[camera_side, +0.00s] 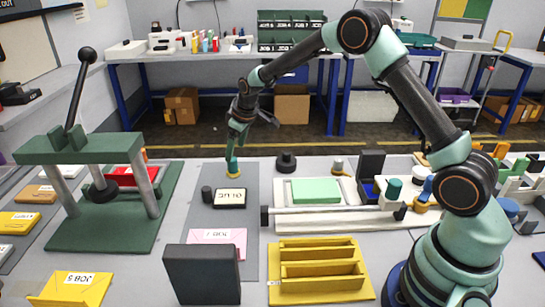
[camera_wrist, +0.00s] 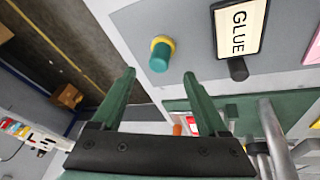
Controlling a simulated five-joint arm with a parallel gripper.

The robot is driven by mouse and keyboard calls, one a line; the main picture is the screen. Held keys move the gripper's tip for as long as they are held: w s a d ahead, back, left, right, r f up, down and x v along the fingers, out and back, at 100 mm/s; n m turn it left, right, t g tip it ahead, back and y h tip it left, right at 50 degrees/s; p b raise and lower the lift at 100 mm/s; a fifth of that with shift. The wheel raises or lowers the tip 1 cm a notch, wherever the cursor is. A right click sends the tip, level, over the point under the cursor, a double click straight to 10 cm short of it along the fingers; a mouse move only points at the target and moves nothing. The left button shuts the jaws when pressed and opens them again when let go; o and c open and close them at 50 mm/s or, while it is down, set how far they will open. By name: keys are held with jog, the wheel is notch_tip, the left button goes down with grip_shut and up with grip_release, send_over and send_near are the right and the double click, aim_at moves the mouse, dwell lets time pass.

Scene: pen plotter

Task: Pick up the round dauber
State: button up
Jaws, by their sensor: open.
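A small dauber with a teal handle and a yellow ring (camera_side: 233,171) stands on the grey mat behind the glue pad. In the wrist view the dauber (camera_wrist: 160,53) appears just beyond the fingertips, lined up with the gap between them. My gripper (camera_side: 236,147) points down above it in the side view. In the wrist view my gripper (camera_wrist: 158,74) has its two green fingers spread apart with nothing between them. Whether a fingertip touches the dauber's top cannot be told from the side view.
The glue pad (camera_side: 230,198) lies in front of the dauber, with a pink JOB 7 envelope (camera_side: 218,238) nearer the front. A green lever press (camera_side: 80,150) stands at left. A long tray with a green pad (camera_side: 316,190) lies at right. A black knob (camera_side: 286,161) stands between.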

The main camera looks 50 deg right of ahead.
aim_at(233, 166)
jog(key=shift+w+x, duration=0.15)
jog(key=shift+x, duration=1.2)
jog(key=shift+w+x, duration=0.15)
jog(key=shift+x, duration=1.2)
jog(key=shift+r, duration=0.15)
jog(key=shift+c, duration=0.4)
grip_shut()
